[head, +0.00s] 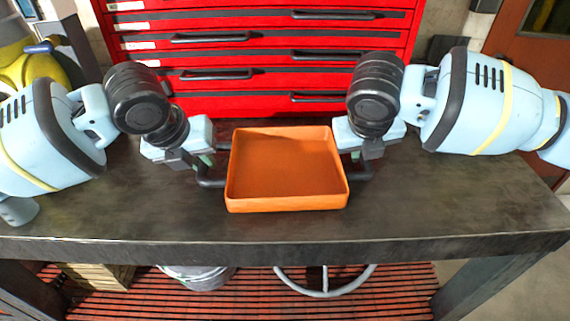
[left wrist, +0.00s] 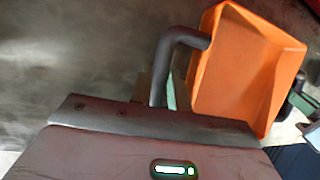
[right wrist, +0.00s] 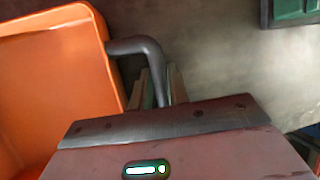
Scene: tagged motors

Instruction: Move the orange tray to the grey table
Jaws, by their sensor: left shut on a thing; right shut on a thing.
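The orange tray (head: 286,165) is empty and sits on or just above the dark grey table (head: 440,205); I cannot tell which. It has a dark handle on each side. My left gripper (head: 206,172) is shut on the left handle, which shows in the left wrist view (left wrist: 172,55). My right gripper (head: 360,168) is shut on the right handle, which shows in the right wrist view (right wrist: 145,52). The tray also shows in the left wrist view (left wrist: 240,70) and in the right wrist view (right wrist: 50,85). The fingertips are partly hidden in the head view.
A red drawer cabinet (head: 255,65) stands behind the table. A yellow object (head: 35,70) is at the far left. Below the table are a metal bucket (head: 197,276) and a red slatted mat (head: 390,290). The table top is clear in front and to the right of the tray.

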